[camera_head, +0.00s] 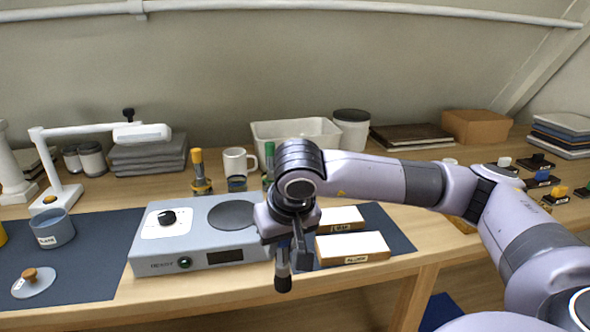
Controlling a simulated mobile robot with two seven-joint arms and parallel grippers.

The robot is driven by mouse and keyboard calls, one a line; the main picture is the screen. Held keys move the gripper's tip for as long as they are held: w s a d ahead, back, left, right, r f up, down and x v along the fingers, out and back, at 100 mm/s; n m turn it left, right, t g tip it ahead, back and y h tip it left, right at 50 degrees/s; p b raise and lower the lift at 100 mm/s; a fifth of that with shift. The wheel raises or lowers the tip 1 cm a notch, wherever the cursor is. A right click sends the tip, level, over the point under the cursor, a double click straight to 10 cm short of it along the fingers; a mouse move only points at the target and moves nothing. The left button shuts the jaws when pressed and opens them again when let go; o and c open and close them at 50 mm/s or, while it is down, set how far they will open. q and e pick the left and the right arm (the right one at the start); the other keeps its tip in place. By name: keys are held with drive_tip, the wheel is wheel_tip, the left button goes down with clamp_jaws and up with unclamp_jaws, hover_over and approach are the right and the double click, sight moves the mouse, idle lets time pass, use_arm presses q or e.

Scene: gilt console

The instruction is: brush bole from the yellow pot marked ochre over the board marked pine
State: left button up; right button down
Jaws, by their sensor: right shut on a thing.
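My right gripper (287,240) points down in front of the hotplate's right end. It is shut on a dark, slim thing (283,277), perhaps a brush; its dark end hangs below the fingers. Two pale boards lie on the dark mat just right of the gripper: the rear board (342,218) and the front board (352,248). Each has a front label too small to read surely. A yellow thing (2,236), perhaps a pot, is cut off at the left edge, with no marking visible. My left gripper is not in view.
A grey hotplate (165,250) stands mid-table. A blue pot (54,231) and a knobbed lid (33,281) are on the left mat. Behind are a yellow-topped tool (198,170), a green-topped tool (269,162), a white mug (238,162) and a white tub (292,133).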

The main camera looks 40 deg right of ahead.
drive_tip(key=s+a+f+n+y, duration=0.1)
drive_tip(key=s+a+f+n, duration=0.2)
drive_tip(key=a+f, duration=0.6)
wheel_tip(320, 180, down, 3)
drive_tip(key=shift+s+a+r+n, duration=0.1)
drive_tip(key=shift+s+a+n, duration=0.2)
drive_tip(key=shift+s, duration=0.9)
drive_tip(key=shift+d, duration=0.2)
